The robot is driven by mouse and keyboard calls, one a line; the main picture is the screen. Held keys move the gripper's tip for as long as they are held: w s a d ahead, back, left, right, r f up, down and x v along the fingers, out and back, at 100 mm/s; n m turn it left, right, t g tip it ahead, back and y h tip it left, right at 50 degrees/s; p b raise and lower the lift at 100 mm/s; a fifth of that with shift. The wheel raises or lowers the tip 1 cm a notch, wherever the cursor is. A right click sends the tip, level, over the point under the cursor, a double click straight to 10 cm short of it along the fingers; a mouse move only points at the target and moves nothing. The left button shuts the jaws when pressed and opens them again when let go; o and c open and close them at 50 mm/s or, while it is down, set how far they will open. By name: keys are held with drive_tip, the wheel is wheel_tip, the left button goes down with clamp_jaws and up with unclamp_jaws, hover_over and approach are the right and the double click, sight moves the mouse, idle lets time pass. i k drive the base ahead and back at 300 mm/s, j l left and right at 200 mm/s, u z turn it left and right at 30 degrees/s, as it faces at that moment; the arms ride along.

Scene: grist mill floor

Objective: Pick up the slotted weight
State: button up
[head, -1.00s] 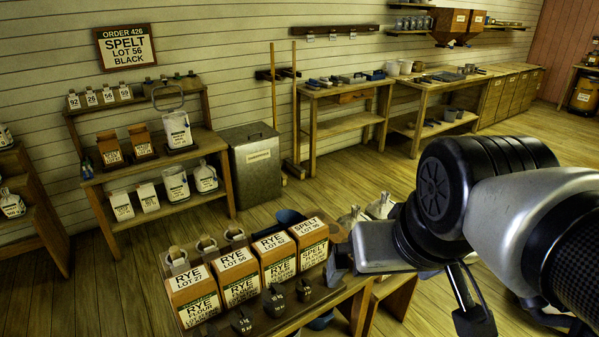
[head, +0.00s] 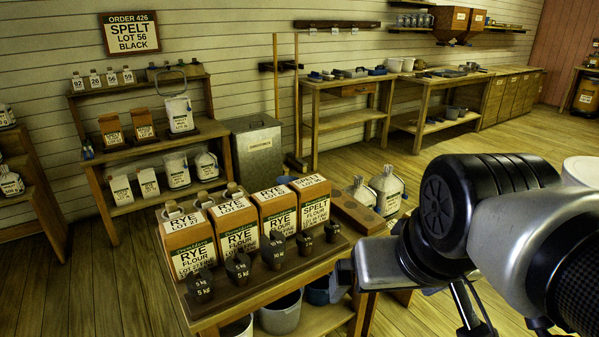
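Several dark weights stand in a row along the front of the near table (head: 270,290), before the flour boxes. From left to right they include a 5 kg weight (head: 200,287), another 5 kg weight (head: 238,268), a 10 kg weight (head: 273,251) and two smaller ones (head: 304,243) (head: 332,231). I cannot tell from this view which one is slotted. My gripper (head: 346,272) is at the table's right end, to the right of and below the row, apart from the weights. Its fingers are small, dark and partly hidden, so their opening does not show.
Labelled rye and spelt boxes (head: 187,243) stand close behind the weights. A stocked rack (head: 155,205) and a metal bin (head: 259,158) are farther back. Floor at right is open.

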sight(305, 242)
drive_tip(key=k+u, duration=0.1)
drive_tip(key=u, duration=0.25)
drive_tip(key=k+u, duration=0.15)
drive_tip(key=u, duration=0.15)
drive_tip(key=k+j+u, duration=0.1)
drive_tip(key=u, duration=0.25)
